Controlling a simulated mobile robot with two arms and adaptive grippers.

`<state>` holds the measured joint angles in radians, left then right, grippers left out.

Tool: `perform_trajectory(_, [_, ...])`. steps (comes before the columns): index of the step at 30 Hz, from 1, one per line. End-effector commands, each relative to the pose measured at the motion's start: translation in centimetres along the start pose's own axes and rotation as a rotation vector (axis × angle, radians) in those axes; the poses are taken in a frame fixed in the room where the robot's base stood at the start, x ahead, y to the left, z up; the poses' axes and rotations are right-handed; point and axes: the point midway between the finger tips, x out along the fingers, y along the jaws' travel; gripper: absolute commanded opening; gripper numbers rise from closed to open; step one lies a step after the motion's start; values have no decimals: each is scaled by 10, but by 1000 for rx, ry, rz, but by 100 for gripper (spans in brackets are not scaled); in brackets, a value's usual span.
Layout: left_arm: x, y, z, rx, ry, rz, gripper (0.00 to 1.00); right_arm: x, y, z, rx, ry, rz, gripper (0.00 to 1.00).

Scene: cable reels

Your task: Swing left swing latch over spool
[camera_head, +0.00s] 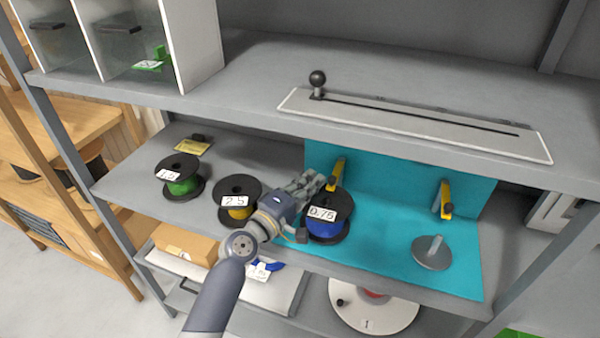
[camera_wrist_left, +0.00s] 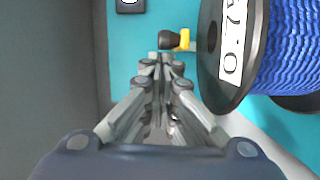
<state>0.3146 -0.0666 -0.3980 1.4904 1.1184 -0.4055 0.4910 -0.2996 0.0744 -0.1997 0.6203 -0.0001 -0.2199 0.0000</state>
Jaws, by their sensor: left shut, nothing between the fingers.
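The left swing latch (camera_head: 336,173) is yellow with a black end and sits on the turquoise back panel, above the blue spool. It also shows in the left wrist view (camera_wrist_left: 185,39), its black knob facing left. The blue spool (camera_head: 325,228), labelled 0.75, has black flanges and stands below the latch; it fills the right of the wrist view (camera_wrist_left: 290,50). My left gripper (camera_head: 322,181) is shut and empty. Its fingertips (camera_wrist_left: 166,58) are just beside the latch's black knob, left of the spool; I cannot tell whether they touch it. My right gripper is not in view.
A second yellow latch (camera_head: 446,199) stands right, above an empty spindle disc (camera_head: 432,255). Green (camera_head: 182,186) and yellow (camera_head: 238,213) spools stand left. The upper shelf (camera_head: 250,85) with a slotted plate (camera_head: 420,125) overhangs the panel. A white reel (camera_head: 375,318) lies below.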

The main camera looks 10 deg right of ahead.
Motion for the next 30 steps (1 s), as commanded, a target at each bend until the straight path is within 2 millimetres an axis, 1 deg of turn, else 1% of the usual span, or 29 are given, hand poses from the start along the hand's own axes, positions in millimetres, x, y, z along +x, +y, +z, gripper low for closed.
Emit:
perform_trajectory(1, [0,1,5,-1,0,1,0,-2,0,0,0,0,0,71])
perform_trajectory(6, [1,2,14,-1,1,1,0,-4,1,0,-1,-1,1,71])
perform_trajectory(12, [1,2,20,0,0,0,0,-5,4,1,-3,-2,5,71])
perform_trajectory(30, [2,1,21,0,1,0,0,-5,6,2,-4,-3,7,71])
